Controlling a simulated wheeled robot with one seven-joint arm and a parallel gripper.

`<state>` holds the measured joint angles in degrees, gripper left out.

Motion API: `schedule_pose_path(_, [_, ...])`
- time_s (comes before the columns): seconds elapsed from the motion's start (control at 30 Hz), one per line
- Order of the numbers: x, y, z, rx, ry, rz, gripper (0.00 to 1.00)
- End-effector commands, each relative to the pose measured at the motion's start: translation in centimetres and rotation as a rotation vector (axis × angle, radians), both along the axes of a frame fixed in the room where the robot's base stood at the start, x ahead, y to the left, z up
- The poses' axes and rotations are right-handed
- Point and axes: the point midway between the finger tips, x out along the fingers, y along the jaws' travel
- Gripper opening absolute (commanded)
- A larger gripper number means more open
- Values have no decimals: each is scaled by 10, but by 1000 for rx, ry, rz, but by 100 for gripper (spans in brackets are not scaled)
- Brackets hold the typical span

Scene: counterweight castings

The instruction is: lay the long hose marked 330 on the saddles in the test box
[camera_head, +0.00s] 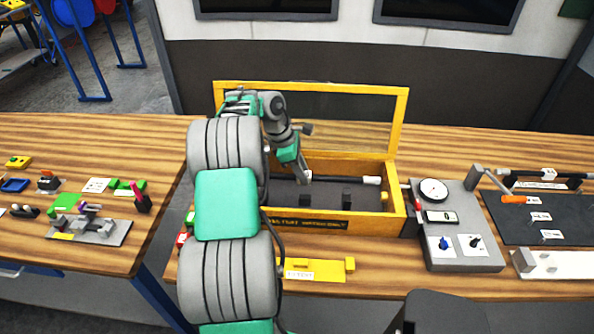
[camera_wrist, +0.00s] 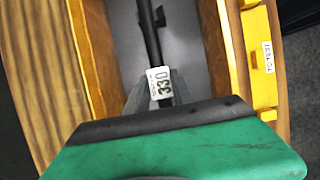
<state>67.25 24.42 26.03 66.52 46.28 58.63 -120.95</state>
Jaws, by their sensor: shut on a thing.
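In the wrist view a long dark hose (camera_wrist: 150,40) with a white tag marked 330 (camera_wrist: 160,83) runs away from my gripper (camera_wrist: 157,97). My gripper is shut on the hose beside the tag. In the head view my gripper (camera_head: 303,177) is inside the opening of the yellow test box (camera_head: 400,205), towards its left part. Dark saddles (camera_head: 346,200) stand on the box floor; one shows beside the hose in the wrist view (camera_wrist: 163,17). Whether the hose touches the saddles I cannot tell. My arm hides the box's left end and much of the hose.
The box's clear-paned lid (camera_head: 402,120) stands open at the back. A yellow rack (camera_head: 314,269) lies in front of the box. A grey gauge unit (camera_head: 465,255) stands close on the right. A second table (camera_head: 60,140) with small parts is at left.

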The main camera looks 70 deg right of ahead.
Motion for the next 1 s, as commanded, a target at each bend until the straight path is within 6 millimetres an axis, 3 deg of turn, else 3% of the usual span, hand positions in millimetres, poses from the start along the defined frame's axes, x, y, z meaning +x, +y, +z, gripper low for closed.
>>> schedule_pose_path(0.33, [-3, -1, 4, -1, 2, -5, 0])
schedule_pose_path(0.7, [-1, 0, -40, -2, 2, -1, 0])
schedule_pose_path(1.0, [-1, 0, -55, -3, 1, -1, 0])
